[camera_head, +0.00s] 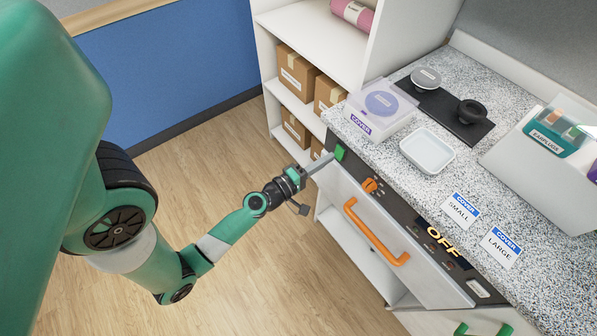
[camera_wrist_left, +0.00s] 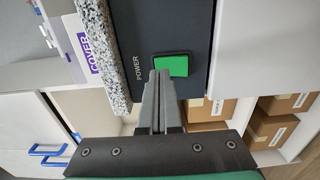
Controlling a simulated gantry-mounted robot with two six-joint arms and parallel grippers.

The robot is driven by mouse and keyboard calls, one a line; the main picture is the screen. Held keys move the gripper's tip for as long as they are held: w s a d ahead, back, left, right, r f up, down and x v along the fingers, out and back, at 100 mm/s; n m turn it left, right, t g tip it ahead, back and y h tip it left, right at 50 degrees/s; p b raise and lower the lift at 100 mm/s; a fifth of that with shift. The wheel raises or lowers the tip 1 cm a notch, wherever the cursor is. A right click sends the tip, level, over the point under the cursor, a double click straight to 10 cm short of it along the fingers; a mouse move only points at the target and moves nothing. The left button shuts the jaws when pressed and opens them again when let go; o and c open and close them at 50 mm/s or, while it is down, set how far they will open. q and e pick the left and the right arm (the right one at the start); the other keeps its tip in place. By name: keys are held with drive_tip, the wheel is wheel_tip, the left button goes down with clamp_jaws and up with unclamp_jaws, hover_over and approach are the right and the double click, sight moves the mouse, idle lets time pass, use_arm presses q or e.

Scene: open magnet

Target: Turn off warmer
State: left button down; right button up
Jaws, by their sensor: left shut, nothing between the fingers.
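The warmer is built in under the speckled counter, with a dark control panel, an orange door handle (camera_head: 376,233) and an orange knob (camera_head: 370,185). Its display (camera_head: 444,239) reads OFF. A green power button (camera_head: 340,152) sits at the panel's left end. In the left wrist view the green button (camera_wrist_left: 171,66) lies beside the word POWER. My left gripper (camera_head: 331,157) is shut and empty, its fingertips right at the button's edge. I cannot tell whether they touch it. My right gripper is not in view.
On the counter (camera_head: 405,190) stand a lidded COVER box (camera_head: 380,108), a white tray (camera_head: 427,151), a black mat with two round items, an earplugs bin (camera_head: 557,140) and two cover labels. Shelves with cardboard boxes (camera_head: 296,76) stand behind. The wooden floor at left is free.

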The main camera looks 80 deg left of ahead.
use_arm(q)
drive_tip(key=r+b+v, duration=0.1)
drive_tip(key=b+v, duration=0.2)
drive_tip(key=v, duration=0.8)
drive_tip(key=shift+s+r, duration=0.1)
drive_tip(key=shift+s, duration=0.05)
